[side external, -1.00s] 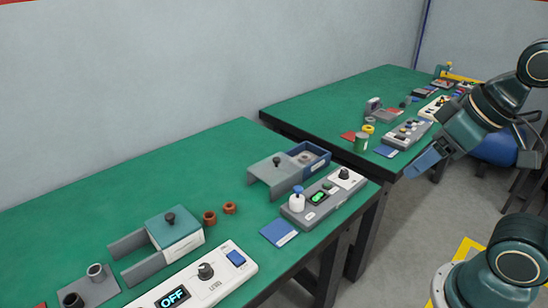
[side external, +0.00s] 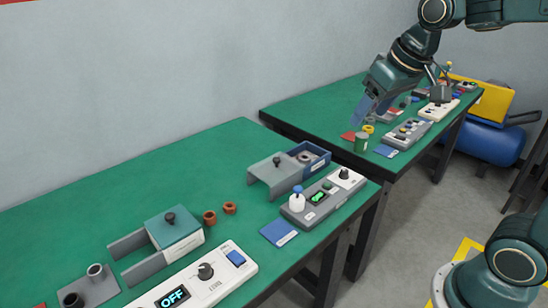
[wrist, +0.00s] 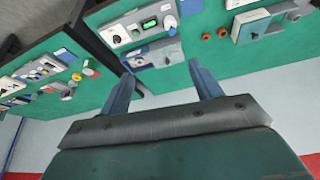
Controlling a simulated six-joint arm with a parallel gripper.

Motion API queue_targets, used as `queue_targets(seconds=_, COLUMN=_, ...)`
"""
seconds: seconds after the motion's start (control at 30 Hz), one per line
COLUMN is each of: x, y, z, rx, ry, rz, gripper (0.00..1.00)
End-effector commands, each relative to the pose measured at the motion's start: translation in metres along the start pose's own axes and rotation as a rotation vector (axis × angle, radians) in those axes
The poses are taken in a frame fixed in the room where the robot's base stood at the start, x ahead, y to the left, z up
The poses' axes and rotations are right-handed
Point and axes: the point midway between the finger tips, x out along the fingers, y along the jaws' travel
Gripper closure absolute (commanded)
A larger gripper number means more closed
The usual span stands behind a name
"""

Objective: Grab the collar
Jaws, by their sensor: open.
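Two brown ring-shaped pieces, which look like collars, stand on the green near table: a larger one (side external: 209,217) and a smaller one (side external: 229,208). I cannot tell which one is the collar. They also show as small brown rings in the wrist view, at the upper right (wrist: 206,36). My gripper (side external: 362,112) is high over the far table in the side view, well away from both rings. In the wrist view its two blue fingers (wrist: 160,80) are spread apart with nothing between them.
A grey-and-blue open box (side external: 317,158) with a grey cover, a grey control unit with a green display (side external: 319,198), a teal-lidded grey fixture (side external: 174,228) and a white unit reading OFF (side external: 212,285) stand near the rings. The near table's back left is clear.

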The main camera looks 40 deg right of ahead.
Motion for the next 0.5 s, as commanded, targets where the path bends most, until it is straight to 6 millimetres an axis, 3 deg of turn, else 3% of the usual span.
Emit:
queue_targets(seconds=0.2, x=0.029, y=0.013, z=-0.048, rx=0.043, ry=-0.029, rz=0.018, gripper=0.36)
queue_targets(seconds=0.5, x=0.081, y=0.036, z=-0.104, rx=0.100, ry=-0.063, rz=0.041, gripper=0.36)
